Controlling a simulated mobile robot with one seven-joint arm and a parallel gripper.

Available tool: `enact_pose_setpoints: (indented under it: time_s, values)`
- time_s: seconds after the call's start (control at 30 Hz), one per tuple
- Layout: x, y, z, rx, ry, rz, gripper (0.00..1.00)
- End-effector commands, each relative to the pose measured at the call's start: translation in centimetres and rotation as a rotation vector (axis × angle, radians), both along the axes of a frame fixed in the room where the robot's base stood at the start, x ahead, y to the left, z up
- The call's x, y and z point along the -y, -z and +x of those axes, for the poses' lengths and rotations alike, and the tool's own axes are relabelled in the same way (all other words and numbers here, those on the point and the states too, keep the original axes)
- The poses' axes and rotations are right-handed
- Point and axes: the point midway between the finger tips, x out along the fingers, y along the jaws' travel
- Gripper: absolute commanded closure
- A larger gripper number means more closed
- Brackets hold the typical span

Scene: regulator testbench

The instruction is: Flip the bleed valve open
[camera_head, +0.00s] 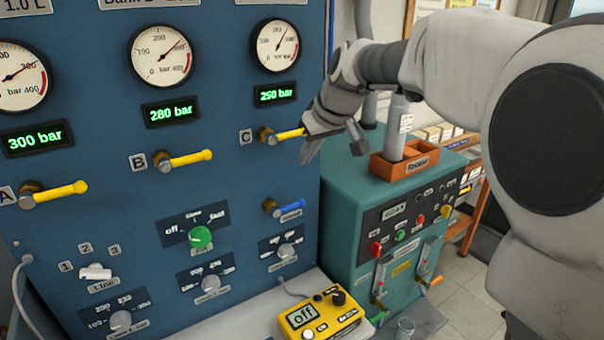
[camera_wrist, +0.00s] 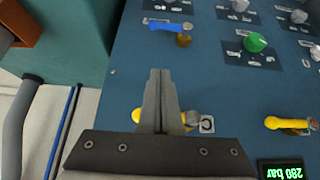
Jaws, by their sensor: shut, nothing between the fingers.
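A blue lever valve (camera_head: 288,207) sits on the blue panel below the yellow lever C, its handle pointing right, with a small label under it that is too small to read surely. It also shows in the wrist view (camera_wrist: 168,27), near the top, with its brass hub beside the handle. My gripper (camera_head: 309,146) is beside the handle end of yellow lever C (camera_head: 288,134). In the wrist view my gripper's fingers (camera_wrist: 160,73) are together and empty, apart from the blue lever. They hide the middle of lever C there.
Yellow levers B (camera_head: 188,159) and A (camera_head: 62,192) project from the panel to the left. Below are a green knob (camera_head: 201,238) and grey knobs. A yellow device (camera_head: 318,317) reading "off" stands below. A teal cabinet (camera_head: 345,195) with an orange tray (camera_head: 400,168) stands at right.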

Motion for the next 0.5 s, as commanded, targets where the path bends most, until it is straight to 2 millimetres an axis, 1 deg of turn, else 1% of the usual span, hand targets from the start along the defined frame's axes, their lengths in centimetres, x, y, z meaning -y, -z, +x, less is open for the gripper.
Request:
enact_pose_setpoints:
  time_s: [0.17,0.4,0.5]
  values:
    - [-0.9,2.6,1.3,-0.007,-0.001,-0.001,1.0]
    - [-2.5,6.9,3.7,-0.006,0.0,-0.002,1.0]
    - [-2.9,8.6,4.2,-0.005,0.0,-0.002,1.0]
